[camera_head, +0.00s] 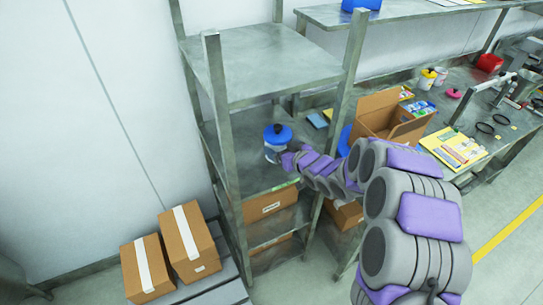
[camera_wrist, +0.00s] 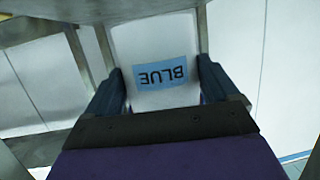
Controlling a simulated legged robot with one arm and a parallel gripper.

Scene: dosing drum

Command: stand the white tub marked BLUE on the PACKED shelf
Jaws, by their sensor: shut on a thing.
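The white tub marked BLUE (camera_head: 271,149) has a blue lid and is upright in the head view, over the middle level of the metal rack. In the wrist view the tub (camera_wrist: 155,45) fills the space between the fingers, its blue label reading upside down. My gripper (camera_head: 279,157) is shut on it; the two dark fingers of my gripper (camera_wrist: 162,88) flank its sides. The middle shelf (camera_head: 248,172) carries a small green label on its front edge, too small to read. I cannot tell whether the tub's base touches that shelf.
The rack's top shelf (camera_head: 265,68) is bare above the tub, and a front post (camera_head: 347,85) stands to the right. A cardboard box (camera_head: 268,204) sits on the level below. An open carton (camera_head: 385,117) stands on the bench at right. Two taped boxes (camera_head: 189,243) stand lower left.

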